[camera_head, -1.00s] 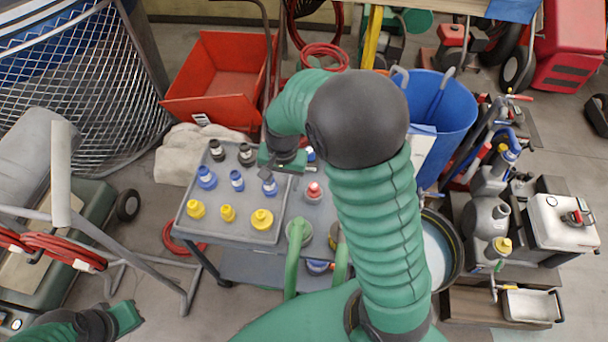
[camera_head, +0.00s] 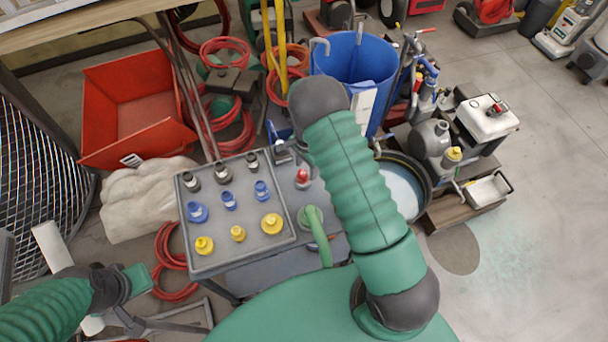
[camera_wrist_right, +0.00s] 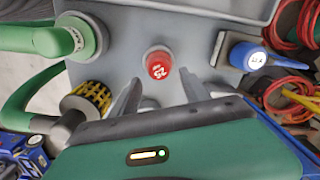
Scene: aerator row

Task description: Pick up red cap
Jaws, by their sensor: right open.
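The red cap (camera_head: 302,178) sits upright on the grey cart top, just right of the tray of bottles. It also shows in the right wrist view (camera_wrist_right: 158,64), a little beyond my fingertips. My right gripper (camera_wrist_right: 162,90) is open, its two grey fingers apart with nothing between them. In the head view it is mostly hidden behind my arm. My left gripper (camera_head: 138,281) is at the lower left, far from the cap. I cannot tell whether its jaws are open.
The grey tray (camera_head: 215,262) holds several yellow, blue and dark-topped bottles. Near the cap are a green hose fitting (camera_wrist_right: 75,38), a yellow-and-black cap (camera_wrist_right: 88,98) and a blue-necked piece (camera_wrist_right: 250,57). A blue bin (camera_head: 350,70) stands behind.

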